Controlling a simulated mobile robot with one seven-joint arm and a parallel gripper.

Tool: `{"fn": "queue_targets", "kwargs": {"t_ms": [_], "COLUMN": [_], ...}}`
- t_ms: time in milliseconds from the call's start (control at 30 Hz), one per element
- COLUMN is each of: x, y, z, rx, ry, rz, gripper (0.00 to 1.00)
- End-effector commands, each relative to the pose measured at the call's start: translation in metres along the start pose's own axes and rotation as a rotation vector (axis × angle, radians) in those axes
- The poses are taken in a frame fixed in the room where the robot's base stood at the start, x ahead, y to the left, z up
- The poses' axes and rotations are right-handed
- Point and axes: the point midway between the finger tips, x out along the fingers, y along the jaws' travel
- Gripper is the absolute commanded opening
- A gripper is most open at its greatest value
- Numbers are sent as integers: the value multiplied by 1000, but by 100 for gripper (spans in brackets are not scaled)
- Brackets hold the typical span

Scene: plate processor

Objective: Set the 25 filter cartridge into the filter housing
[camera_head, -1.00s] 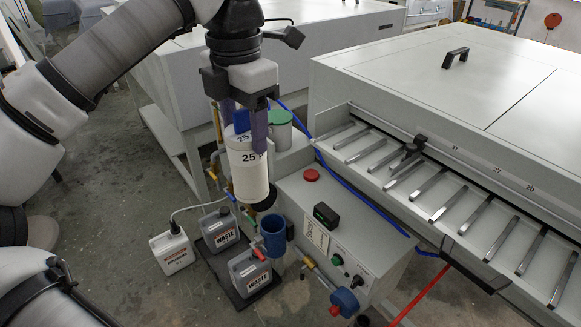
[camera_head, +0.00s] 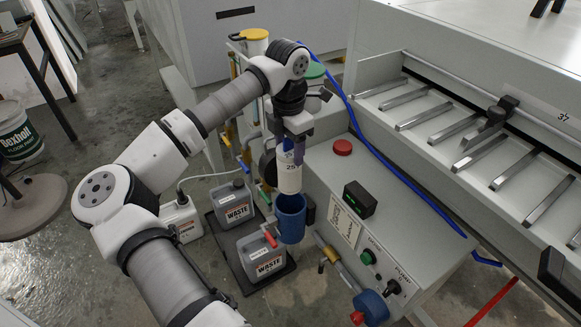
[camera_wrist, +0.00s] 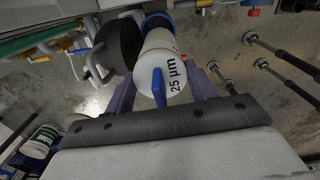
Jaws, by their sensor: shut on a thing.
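The 25 filter cartridge (camera_head: 289,179) is a white cylinder with a blue grip on top. My gripper (camera_head: 291,153) is shut on the blue grip and holds the cartridge roughly upright. The filter housing, a blue open cup (camera_head: 291,226), is directly below. The cartridge's lower end is at the cup's rim; I cannot tell how far inside it is. In the wrist view the cartridge (camera_wrist: 160,52) shows "25 µm", with its blue grip (camera_wrist: 158,88) between my purple fingers. The blue housing (camera_wrist: 157,21) is partly hidden behind its far end.
A round black part (camera_wrist: 119,45) is close beside the cartridge. Two grey waste cans (camera_head: 237,206) (camera_head: 262,256) stand left of the housing on a black tray (camera_head: 277,277). A control box with a red button (camera_head: 343,147) is at right. Valves and pipes are close by.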

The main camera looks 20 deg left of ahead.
Motion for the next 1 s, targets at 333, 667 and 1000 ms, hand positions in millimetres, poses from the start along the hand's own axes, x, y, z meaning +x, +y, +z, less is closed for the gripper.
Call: {"fn": "queue_targets", "kwargs": {"t_ms": [333, 667, 1000], "x": [34, 58, 64], "y": [3, 2, 2], "z": [6, 5, 5], "rx": [7, 7, 7], "ry": [7, 7, 7], "rz": [4, 3, 4], "gripper": [17, 17, 17]}}
